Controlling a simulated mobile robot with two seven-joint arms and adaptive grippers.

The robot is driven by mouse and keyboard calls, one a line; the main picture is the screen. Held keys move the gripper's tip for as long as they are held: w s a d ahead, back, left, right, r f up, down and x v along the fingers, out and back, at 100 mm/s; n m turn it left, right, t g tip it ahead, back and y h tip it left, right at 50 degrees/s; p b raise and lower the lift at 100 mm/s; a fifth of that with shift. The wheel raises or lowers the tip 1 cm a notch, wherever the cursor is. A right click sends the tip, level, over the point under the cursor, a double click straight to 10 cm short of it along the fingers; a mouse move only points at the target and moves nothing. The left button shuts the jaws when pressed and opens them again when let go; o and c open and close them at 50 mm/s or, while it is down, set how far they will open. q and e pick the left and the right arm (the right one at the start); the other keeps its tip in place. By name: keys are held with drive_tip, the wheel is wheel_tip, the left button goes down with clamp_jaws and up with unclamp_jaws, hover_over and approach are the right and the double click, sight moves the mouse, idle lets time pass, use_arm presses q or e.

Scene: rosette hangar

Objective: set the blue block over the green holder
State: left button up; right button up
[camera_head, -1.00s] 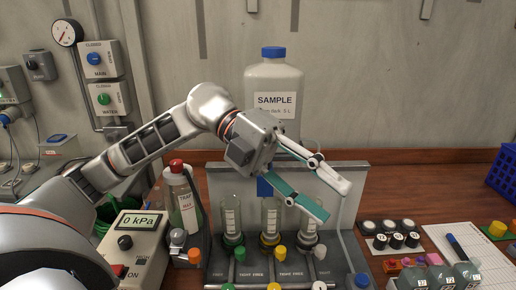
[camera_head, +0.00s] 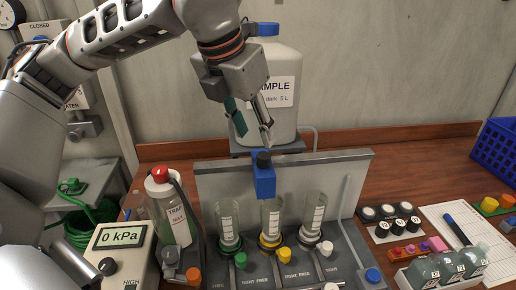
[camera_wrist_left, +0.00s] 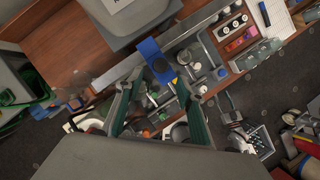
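The blue block (camera_head: 263,180), with a black knob on top, sits at the upper edge of the grey panel, in line with the middle glass tube and its yellow holder (camera_head: 269,243). It also shows in the left wrist view (camera_wrist_left: 149,50). The green holder (camera_head: 229,243) is the left one of three and carries a clear tube with a label. My left gripper (camera_head: 253,134) is open and empty above the blue block, fingers pointing down, apart from it. The wrist view shows the fingers (camera_wrist_left: 157,100) spread, with the block beyond them. My right gripper is not in view.
A large SAMPLE bottle (camera_head: 274,90) stands close behind the gripper. A trap bottle (camera_head: 172,215) and a pressure gauge box (camera_head: 118,250) stand to the left. Black-and-white caps (camera_head: 390,220), a paper sheet and a blue crate (camera_head: 496,150) are to the right.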

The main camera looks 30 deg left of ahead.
sight(262, 156)
use_arm(q)
drive_tip(key=x, duration=0.7)
drive_tip(key=shift+w+d+f+p, duration=0.1)
drive_tip(key=shift+w+f+p, duration=0.05)
drive_tip(key=shift+f+p, duration=0.2)
clamp_jaws()
